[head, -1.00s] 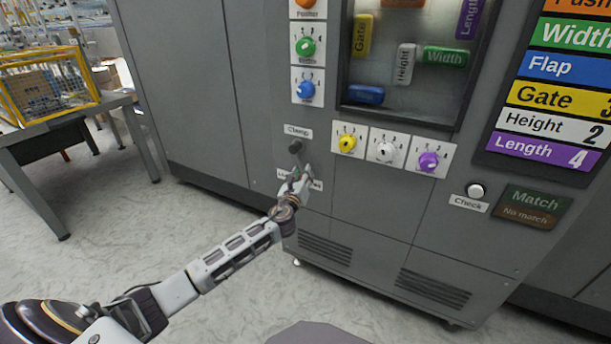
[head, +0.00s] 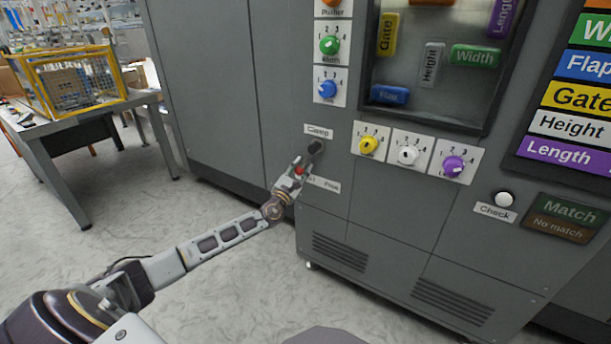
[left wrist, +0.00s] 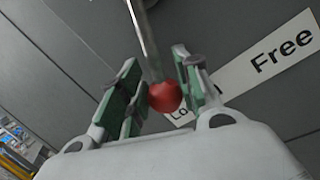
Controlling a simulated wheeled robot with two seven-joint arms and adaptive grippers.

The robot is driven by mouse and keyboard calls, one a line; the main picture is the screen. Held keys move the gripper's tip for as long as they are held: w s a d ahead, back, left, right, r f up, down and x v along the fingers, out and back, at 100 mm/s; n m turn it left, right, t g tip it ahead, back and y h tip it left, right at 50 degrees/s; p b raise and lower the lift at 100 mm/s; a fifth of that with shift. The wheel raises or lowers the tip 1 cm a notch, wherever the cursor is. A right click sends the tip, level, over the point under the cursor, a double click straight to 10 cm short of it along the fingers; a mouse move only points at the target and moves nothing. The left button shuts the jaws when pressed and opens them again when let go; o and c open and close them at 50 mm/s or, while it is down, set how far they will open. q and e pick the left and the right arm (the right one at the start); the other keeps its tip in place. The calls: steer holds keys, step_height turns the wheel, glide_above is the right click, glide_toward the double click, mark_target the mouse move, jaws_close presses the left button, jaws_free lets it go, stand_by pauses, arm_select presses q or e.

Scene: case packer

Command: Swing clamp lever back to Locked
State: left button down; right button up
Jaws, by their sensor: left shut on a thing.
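The clamp lever has a dark pivot (head: 315,146) under the Clamp label (head: 318,131) on the grey cabinet front. It points down and left from the pivot to a red knob (head: 299,171). In the left wrist view the red knob (left wrist: 165,97) sits between the green-padded fingers, and the metal rod (left wrist: 147,42) runs upward. My left gripper (head: 295,172) is shut on the red knob. The Locked/Free label (head: 325,184) lies below; Free is readable and Locked is mostly hidden by my gripper. My right gripper is not in view.
Yellow (head: 369,145), white (head: 408,155) and purple (head: 453,166) dials sit right of the lever. A green dial (head: 329,45) and a blue dial (head: 327,88) are above. A check button (head: 504,199) is farther right. Open floor lies left, with a table (head: 60,133) beyond.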

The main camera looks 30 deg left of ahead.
arm_select(q)
steer(key=shift+a+r+m, duration=0.2)
steer(key=shift+a+m, duration=0.3)
steer(key=shift+m, duration=0.4)
steer(key=c, duration=1)
jaws_free()
steer(key=shift+v, duration=5.95)
steer(key=shift+a, duration=0.1)
